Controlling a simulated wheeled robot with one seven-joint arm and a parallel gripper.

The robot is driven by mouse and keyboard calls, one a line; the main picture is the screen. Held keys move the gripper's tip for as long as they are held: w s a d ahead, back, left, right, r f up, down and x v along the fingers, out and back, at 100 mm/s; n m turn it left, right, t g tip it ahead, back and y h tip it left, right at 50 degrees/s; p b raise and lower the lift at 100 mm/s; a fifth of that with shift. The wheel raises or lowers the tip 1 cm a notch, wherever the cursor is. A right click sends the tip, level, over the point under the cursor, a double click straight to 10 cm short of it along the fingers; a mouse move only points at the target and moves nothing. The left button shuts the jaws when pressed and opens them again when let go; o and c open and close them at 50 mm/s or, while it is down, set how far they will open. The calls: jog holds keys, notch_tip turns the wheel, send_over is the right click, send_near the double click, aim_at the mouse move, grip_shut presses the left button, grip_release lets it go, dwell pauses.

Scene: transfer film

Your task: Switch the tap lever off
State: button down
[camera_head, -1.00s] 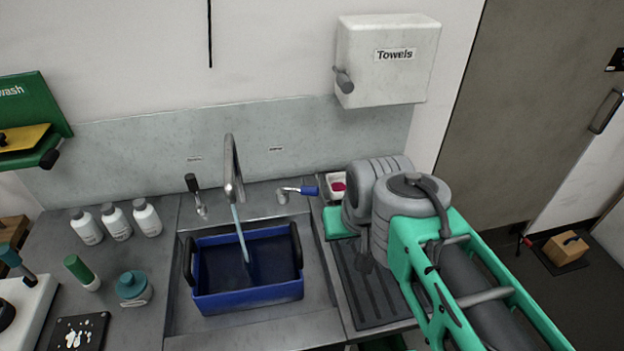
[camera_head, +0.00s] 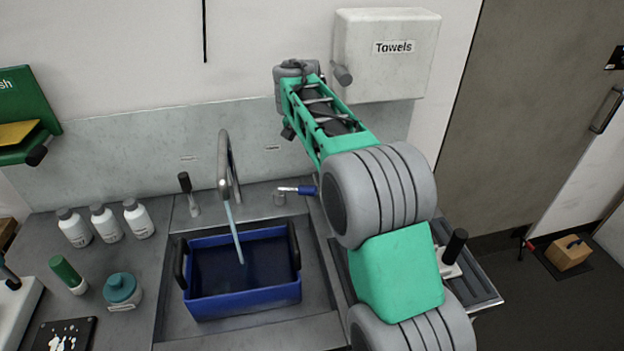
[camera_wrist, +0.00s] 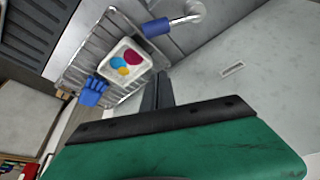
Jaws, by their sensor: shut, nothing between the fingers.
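The tap (camera_head: 224,182) has a tall curved spout, and water runs from it into a blue tub (camera_head: 247,302) in the sink. A short lever with a blue grip (camera_head: 308,191) sticks out sideways to the right of the spout. Its blue grip also shows at the top of the wrist view (camera_wrist: 157,27), on a chrome arm. A black-handled lever (camera_head: 184,183) stands upright left of the spout. My gripper (camera_wrist: 156,80) is shut and empty in the wrist view, apart from the blue grip. In the head view I cannot make out its fingers.
A towel dispenser (camera_head: 390,75) hangs on the wall close to my arm. A wire rack (camera_wrist: 75,73) holds a white box (camera_wrist: 112,72) with coloured pieces and a blue item (camera_wrist: 94,92). White bottles (camera_head: 105,222) stand left of the sink.

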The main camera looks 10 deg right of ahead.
aim_at(297, 189)
jog(key=f+p, duration=0.3)
jog(key=f, duration=0.7)
jog(key=shift+s+f, duration=0.1)
jog(key=shift+s, duration=0.1)
jog(key=shift+a, duration=0.1)
